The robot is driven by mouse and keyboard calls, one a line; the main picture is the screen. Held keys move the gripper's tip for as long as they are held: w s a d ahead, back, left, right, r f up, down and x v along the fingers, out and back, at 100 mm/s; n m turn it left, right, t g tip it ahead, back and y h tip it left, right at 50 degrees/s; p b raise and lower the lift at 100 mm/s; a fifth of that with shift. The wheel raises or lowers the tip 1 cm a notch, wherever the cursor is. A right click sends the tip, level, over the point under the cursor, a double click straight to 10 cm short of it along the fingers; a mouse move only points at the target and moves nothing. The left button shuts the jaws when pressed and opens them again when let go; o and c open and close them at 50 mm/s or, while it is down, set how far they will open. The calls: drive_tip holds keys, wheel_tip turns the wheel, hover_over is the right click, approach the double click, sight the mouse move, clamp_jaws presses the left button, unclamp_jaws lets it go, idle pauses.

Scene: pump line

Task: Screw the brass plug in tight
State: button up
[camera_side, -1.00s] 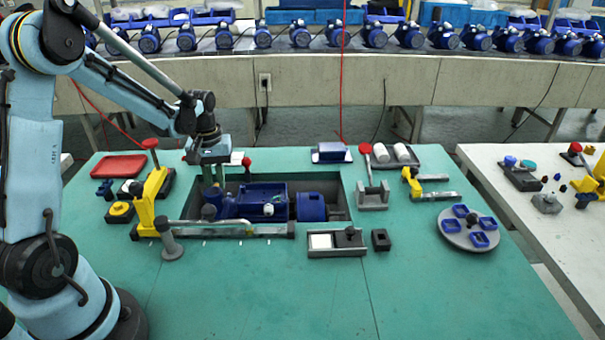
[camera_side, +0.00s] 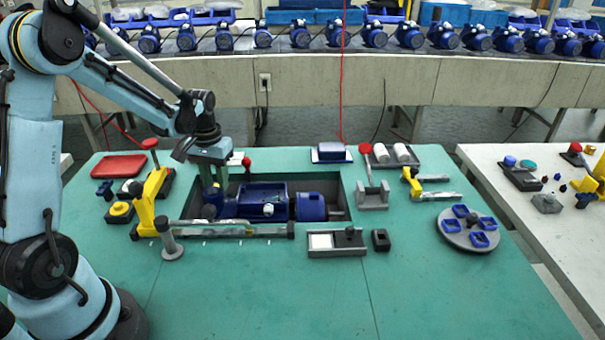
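The blue pump (camera_side: 262,200) lies in a dark recess in the green table, with a small white fitting (camera_side: 268,209) on its body. My gripper (camera_side: 213,190) points down over the pump's left end, its fingers low, close to the pump. I cannot make out the brass plug; it is too small or hidden at the fingers. Whether the fingers touch the pump or hold anything is too small to tell.
A yellow clamp (camera_side: 152,200) and a rail (camera_side: 240,231) stand along the recess's left and front. A red-knobbed stand (camera_side: 371,180), a grey slotted tray (camera_side: 335,243) and a round plate (camera_side: 468,230) of blue parts stand right. The front table is clear.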

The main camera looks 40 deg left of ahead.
drive_tip(key=shift+r, duration=2.2)
drive_tip(key=shift+r, duration=0.1)
wheel_tip(320, 180, up, 2)
drive_tip(key=n, duration=0.6)
drive_tip(key=shift+n, duration=0.3)
drive_tip(key=shift+f, duration=3.4)
drive_tip(key=shift+c, duration=0.3)
clamp_jaws()
